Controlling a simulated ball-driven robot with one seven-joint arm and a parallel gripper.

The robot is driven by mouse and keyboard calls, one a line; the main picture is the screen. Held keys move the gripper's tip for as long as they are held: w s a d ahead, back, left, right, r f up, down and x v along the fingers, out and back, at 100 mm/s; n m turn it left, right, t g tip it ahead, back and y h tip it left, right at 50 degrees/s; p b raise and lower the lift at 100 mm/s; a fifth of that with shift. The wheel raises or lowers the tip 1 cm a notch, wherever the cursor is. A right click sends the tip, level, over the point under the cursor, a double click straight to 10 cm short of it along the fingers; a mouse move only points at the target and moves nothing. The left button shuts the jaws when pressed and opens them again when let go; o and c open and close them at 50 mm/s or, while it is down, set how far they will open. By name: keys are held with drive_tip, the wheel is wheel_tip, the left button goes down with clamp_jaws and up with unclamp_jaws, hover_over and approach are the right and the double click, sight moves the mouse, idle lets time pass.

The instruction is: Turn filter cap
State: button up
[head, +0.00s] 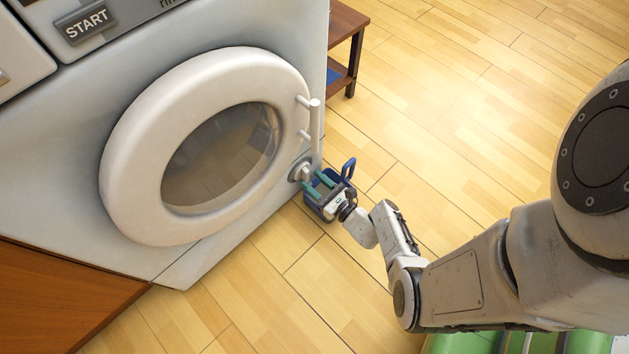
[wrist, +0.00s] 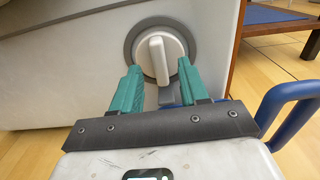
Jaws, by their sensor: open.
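The filter cap (head: 301,172) is a small white knob in a grey ring, low on the front of the white washing machine (head: 60,130), below and right of its round door. In the wrist view the cap (wrist: 161,55) shows a raised grip bar that stands near upright. My gripper (head: 313,184) is open in front of the cap. In the wrist view its two green fingers (wrist: 159,80) stand left and right of the cap's lower part. I cannot tell whether they touch it.
A blue container with a handle (head: 349,168) is on the floor beneath my gripper; its handle also shows at the right of the wrist view (wrist: 290,105). A brown wooden table (head: 345,30) stands beyond the machine. The wooden floor to the right is clear.

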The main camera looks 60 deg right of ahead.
drive_tip(key=p+v, duration=0.1)
drive_tip(key=v, duration=0.5)
idle(0.5)
idle(0.4)
